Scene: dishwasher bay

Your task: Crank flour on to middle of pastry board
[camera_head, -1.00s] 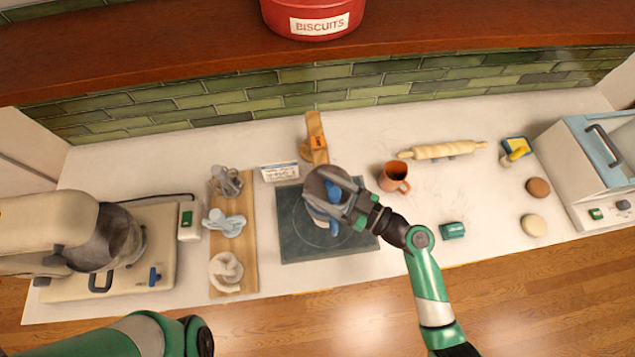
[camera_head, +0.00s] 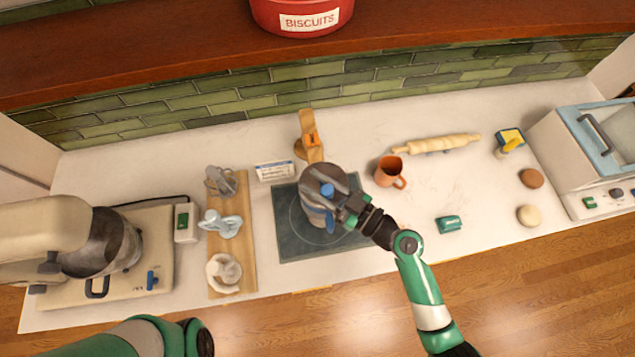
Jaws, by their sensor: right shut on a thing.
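The pastry board (camera_head: 287,238) is a dark slab with a pale circle marked on it, lying on the counter at the centre. The flour sifter (camera_head: 318,180), a round grey can with blue parts, is over the middle of the board. My right gripper (camera_head: 345,206) is shut on the sifter at its lower right side. I cannot tell whether the sifter touches the board. No flour is visible on the bare part of the board. My left arm shows at the bottom left, but its gripper is out of view.
A wooden tray (camera_head: 244,272) with mixer attachments lies left of the board, beside a stand mixer (camera_head: 40,230). An orange mug (camera_head: 388,172), a rolling pin (camera_head: 440,144) and a small green box (camera_head: 449,224) are to the right. A wooden stand (camera_head: 308,128) is behind.

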